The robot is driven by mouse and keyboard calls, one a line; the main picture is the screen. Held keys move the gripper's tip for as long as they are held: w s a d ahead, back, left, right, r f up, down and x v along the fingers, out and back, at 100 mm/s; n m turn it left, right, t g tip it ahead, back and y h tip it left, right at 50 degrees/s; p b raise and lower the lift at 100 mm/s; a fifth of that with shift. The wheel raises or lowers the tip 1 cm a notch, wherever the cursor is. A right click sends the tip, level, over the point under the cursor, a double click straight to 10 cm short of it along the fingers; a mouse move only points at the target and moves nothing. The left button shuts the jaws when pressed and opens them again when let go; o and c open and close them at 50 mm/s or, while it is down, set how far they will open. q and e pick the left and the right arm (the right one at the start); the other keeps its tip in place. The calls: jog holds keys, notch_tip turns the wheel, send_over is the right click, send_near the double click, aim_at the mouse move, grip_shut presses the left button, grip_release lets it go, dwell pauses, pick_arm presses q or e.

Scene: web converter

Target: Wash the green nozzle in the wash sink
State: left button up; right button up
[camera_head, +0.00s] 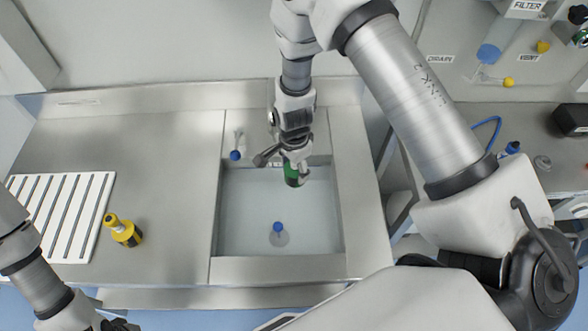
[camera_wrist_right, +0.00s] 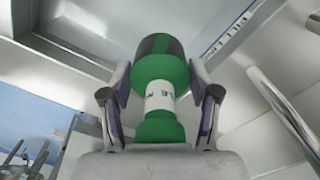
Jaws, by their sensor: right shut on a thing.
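My right gripper (camera_head: 297,161) is shut on the green nozzle (camera_head: 292,175) above the back part of the wash sink (camera_head: 212,240). In the right wrist view my right gripper (camera_wrist_right: 160,95) has its two fingers on either side of the green nozzle (camera_wrist_right: 160,68), which has a white labelled band. I cannot tell whether the nozzle touches the water. My left gripper (camera_head: 118,325) is at the bottom left edge, mostly cut off, away from the sink.
A blue-topped clear item (camera_head: 279,231) is in the sink's front part. A small blue-ended fitting (camera_head: 236,153) is behind the sink. The counter's middle is clear.

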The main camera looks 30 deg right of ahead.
jog(key=shift+f, duration=0.1)
dwell(0.3)
notch_tip(320, 180, down, 17)
jog(key=b, duration=1.1)
